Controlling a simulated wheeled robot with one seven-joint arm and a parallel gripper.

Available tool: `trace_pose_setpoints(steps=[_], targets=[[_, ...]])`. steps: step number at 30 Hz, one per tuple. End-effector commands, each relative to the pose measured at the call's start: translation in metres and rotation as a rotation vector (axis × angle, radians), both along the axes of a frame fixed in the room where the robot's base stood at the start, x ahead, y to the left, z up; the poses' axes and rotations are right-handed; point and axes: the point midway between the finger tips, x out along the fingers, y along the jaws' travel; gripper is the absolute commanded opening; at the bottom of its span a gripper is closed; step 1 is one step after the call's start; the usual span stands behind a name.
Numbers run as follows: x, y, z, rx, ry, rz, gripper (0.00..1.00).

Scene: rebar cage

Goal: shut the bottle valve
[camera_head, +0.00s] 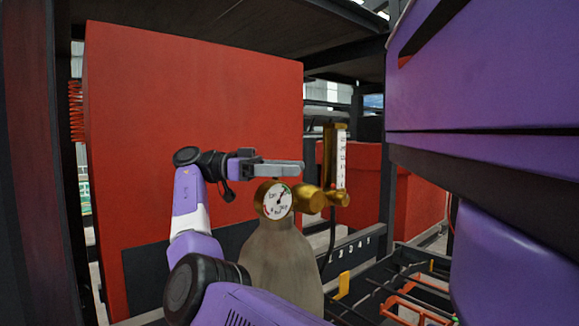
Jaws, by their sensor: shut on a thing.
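A grey gas bottle (280,262) stands upright in the lower middle of the head view. A round white dial gauge (274,200) and a brass regulator (312,198) sit at its top. An upright brass flow meter (341,158) with a clear scale rises on the right. My gripper (290,169) reaches in from the left, its grey fingers level just above the gauge. It is shut on the bottle valve at the bottle's top. The valve itself is hidden by the fingers and the gauge, so its turn position cannot be seen.
A large red cabinet (190,130) stands close behind my arm. A smaller red box (362,190) is farther back on the right. A dark hose (331,240) hangs beside the bottle. Dark bars and orange-red frames (415,305) lie low at the right.

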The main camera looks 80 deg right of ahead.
Motion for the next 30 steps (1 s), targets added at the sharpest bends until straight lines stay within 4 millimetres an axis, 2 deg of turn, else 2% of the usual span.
trace_pose_setpoints(steps=[20, 21, 24, 30], targets=[[0.0002, 0.0013, 0.0, 0.0, -0.001, -0.036, 0.2], [0.0001, 0.0013, 0.0, 0.0, -0.001, -0.036, 0.65], [0.0001, 0.0012, 0.0, 0.0, -0.001, -0.036, 0.82], [-0.0001, 0.0011, 0.0, 0.0, -0.001, -0.036, 0.82]])
